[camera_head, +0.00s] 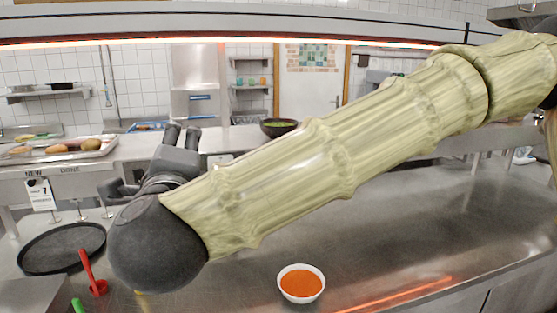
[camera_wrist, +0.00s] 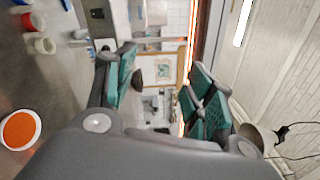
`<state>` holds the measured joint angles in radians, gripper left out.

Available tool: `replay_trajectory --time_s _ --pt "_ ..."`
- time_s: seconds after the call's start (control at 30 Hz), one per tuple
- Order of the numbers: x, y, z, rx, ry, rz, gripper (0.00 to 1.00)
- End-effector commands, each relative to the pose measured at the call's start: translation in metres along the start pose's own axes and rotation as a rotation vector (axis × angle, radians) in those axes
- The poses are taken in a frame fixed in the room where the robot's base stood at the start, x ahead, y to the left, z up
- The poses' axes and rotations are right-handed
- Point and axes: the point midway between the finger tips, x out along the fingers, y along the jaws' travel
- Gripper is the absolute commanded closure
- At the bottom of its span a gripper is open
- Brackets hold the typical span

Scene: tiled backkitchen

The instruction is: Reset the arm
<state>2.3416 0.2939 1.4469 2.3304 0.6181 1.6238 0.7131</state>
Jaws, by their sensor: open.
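My gripper (camera_head: 182,134) is at the left of the head view, at the end of my pale green arm. It points away over the steel counter (camera_head: 400,235), raised above it. In the wrist view, the two teal-padded fingers of my gripper (camera_wrist: 160,78) stand wide apart with nothing between them. My arm crosses the head view from the upper right and hides part of the counter.
A white bowl of orange soup (camera_head: 301,284) stands on the counter below my arm. A black round pan (camera_head: 62,248) and a red utensil (camera_head: 93,275) are at the left. A dark bowl (camera_head: 279,128) and a food tray (camera_head: 88,154) sit farther back. The right counter is clear.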

Motion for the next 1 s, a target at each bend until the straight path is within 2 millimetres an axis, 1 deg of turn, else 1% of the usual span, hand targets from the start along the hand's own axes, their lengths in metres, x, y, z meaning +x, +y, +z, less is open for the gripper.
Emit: replay_trajectory --time_s 0.03,0.17,0.37,0.47,0.57,0.67,0.7,0.77,0.8,0.83,0.87,0.9,0.97,1.0 --pt "0.003 0.009 -0.004 -0.01 0.003 0.009 0.46" --pt "0.009 0.029 -0.012 -0.041 0.001 0.03 0.46" --pt "0.018 0.067 -0.025 -0.099 -0.005 0.074 0.46" --pt "0.023 0.091 -0.034 -0.136 -0.009 0.1 0.46" --pt "0.028 0.12 -0.045 -0.178 -0.015 0.135 0.46" --pt "0.033 0.158 -0.061 -0.233 -0.024 0.179 0.46" --pt "0.035 0.177 -0.07 -0.259 -0.027 0.202 0.46" --pt "0.037 0.207 -0.084 -0.305 -0.037 0.238 0.46" --pt "0.037 0.229 -0.094 -0.335 -0.044 0.266 0.46" --pt "0.037 0.245 -0.102 -0.359 -0.049 0.287 0.46" --pt "0.037 0.26 -0.109 -0.382 -0.056 0.306 0.46" --pt "0.036 0.281 -0.12 -0.412 -0.064 0.333 0.46" --pt "0.033 0.311 -0.136 -0.457 -0.077 0.376 0.46" --pt "0.031 0.331 -0.147 -0.486 -0.087 0.404 0.46"
